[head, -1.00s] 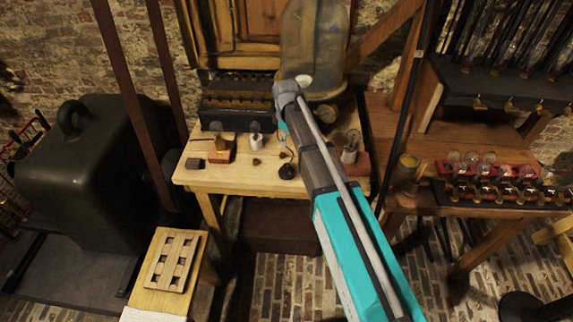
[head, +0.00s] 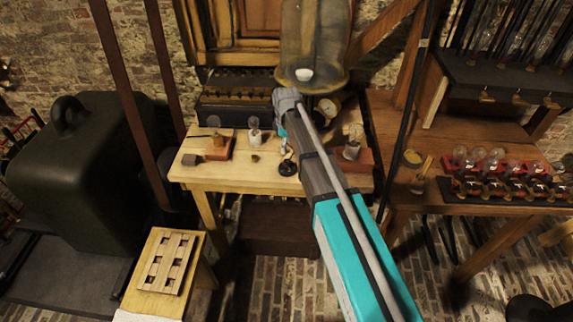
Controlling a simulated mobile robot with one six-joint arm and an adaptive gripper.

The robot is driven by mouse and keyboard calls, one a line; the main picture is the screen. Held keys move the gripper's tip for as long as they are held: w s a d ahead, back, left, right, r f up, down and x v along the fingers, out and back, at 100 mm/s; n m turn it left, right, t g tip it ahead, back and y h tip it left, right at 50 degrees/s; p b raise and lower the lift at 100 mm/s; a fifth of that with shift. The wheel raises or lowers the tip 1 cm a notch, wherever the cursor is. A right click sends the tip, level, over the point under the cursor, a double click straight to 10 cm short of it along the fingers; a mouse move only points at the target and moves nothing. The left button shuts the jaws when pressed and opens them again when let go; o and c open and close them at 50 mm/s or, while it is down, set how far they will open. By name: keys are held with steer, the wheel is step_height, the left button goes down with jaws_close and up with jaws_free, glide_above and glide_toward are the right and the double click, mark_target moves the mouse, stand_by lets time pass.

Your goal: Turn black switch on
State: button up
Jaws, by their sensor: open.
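A small black switch (head: 287,168) with a round base stands on the pale wooden table, near its front edge. The end of my arm reaches over the table from the lower right. My gripper (head: 282,134) is mostly hidden at the arm's end, just above and behind the switch in the picture. It is open, and I see nothing held in it. I cannot tell whether it touches the switch. The switch's lever is too small and partly covered for me to read its position.
The pale table (head: 240,182) also carries a lamp on a wooden block (head: 218,147), a white-based bulb (head: 254,137) and another bulb (head: 351,150) right of my arm. Dark posts (head: 130,110) rise at the left.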

mark_target(286, 161)
steer(key=shift+f+b, duration=3.7)
steer(key=shift+f, duration=0.35)
jaws_close()
